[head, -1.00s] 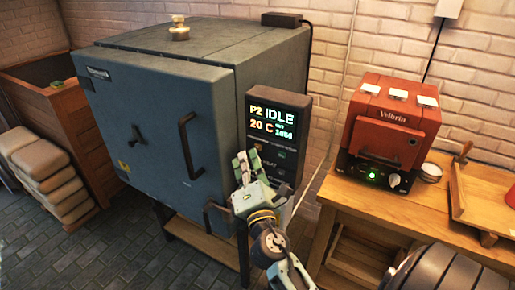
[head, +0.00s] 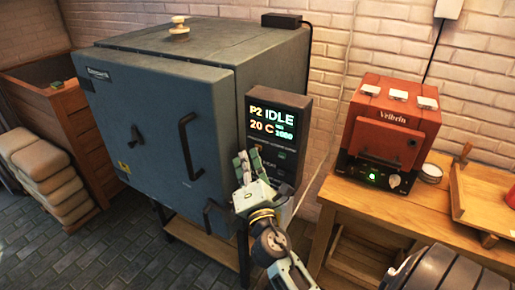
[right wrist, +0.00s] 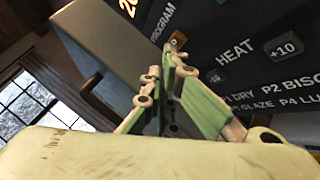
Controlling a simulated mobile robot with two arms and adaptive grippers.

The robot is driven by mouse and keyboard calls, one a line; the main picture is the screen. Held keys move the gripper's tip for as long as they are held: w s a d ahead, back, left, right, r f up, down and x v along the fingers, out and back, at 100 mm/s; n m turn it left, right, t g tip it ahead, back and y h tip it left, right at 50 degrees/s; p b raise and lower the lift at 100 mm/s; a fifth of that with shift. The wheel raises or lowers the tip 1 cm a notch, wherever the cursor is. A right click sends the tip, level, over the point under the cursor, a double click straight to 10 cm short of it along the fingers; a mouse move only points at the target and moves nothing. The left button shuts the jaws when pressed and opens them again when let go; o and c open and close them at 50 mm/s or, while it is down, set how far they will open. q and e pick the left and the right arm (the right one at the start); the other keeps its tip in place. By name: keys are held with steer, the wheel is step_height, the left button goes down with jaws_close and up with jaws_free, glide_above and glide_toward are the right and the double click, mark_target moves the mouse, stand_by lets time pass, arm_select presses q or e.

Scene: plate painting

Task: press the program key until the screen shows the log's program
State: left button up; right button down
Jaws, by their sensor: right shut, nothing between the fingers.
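The control panel (head: 276,140) is a dark box on the right side of the grey-blue kiln (head: 165,110). Its lit screen (head: 272,122) reads P2, IDLE and 20 C, with smaller text at lower right. My right gripper (head: 246,160) is shut and empty in front of the panel's lower left part. In the right wrist view its green fingers point at the panel (right wrist: 225,50), near the PROGRAM label (right wrist: 163,22). A small brownish key (right wrist: 178,39) shows just beyond the fingertips; I cannot tell whether they touch it. My left gripper is not in view.
Beside the HEAT label is a +10 key (right wrist: 284,48). A red Velbrin kiln (head: 388,125) stands on a wooden table (head: 350,205) to the right. The kiln's door handle (head: 188,145) sticks out left of my gripper. Stacked sacks (head: 40,165) lie at the left.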

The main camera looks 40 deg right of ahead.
steer(key=shift+w+d, duration=0.15)
steer(key=shift+d, duration=0.2)
stand_by(0.6)
steer(key=shift+a, duration=0.2)
steer(key=shift+s+a, duration=0.35)
steer(key=shift+a, duration=0.2)
steer(key=shift+s+a+b, duration=0.25)
steer(key=shift+s+a, duration=0.05)
steer(key=shift+a, duration=0.5)
steer(key=shift+s+a+b, duration=0.3)
steer(key=shift+s+a, duration=0.05)
steer(key=shift+a, duration=0.4)
steer(key=shift+s+a+b, duration=0.25)
steer(key=shift+s+a, duration=0.05)
steer(key=shift+a, duration=0.5)
